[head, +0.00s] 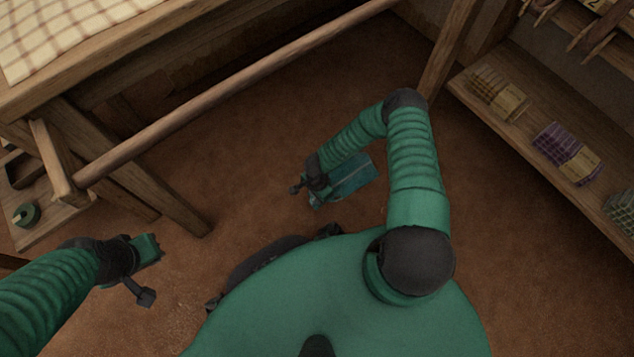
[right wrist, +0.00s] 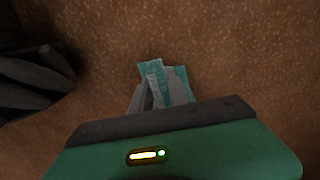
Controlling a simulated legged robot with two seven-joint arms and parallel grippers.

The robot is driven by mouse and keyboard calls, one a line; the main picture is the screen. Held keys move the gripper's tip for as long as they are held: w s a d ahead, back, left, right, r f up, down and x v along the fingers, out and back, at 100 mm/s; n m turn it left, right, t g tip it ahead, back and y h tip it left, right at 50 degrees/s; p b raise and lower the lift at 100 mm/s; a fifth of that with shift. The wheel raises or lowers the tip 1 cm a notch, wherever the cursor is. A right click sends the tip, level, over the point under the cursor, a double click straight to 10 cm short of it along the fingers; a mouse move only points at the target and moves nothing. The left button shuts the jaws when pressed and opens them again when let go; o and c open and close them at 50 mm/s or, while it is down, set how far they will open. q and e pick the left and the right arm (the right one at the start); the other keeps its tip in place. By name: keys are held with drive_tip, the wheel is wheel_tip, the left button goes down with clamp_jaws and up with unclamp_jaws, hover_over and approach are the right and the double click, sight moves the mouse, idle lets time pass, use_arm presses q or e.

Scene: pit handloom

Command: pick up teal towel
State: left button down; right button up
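The teal towel (head: 352,178) shows in the head view right beside my right gripper (head: 328,193), over the brown floor. In the right wrist view the towel (right wrist: 180,82) is bunched at the grey fingers, with teal folds and paler strips standing out past them. My right gripper appears shut on it. The gripper's green housing hides the lower part of the towel in that view. My left gripper (head: 152,258) is at the lower left of the head view, away from the towel; its fingers are not clear enough to tell open from shut.
The wooden loom frame (head: 190,215) with a long round bar (head: 240,90) fills the upper left. A wooden shelf (head: 520,130) with bundled yarn (head: 568,153) stands at the right. Brown floor (head: 270,150) is clear between them.

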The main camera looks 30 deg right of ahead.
clamp_jaws()
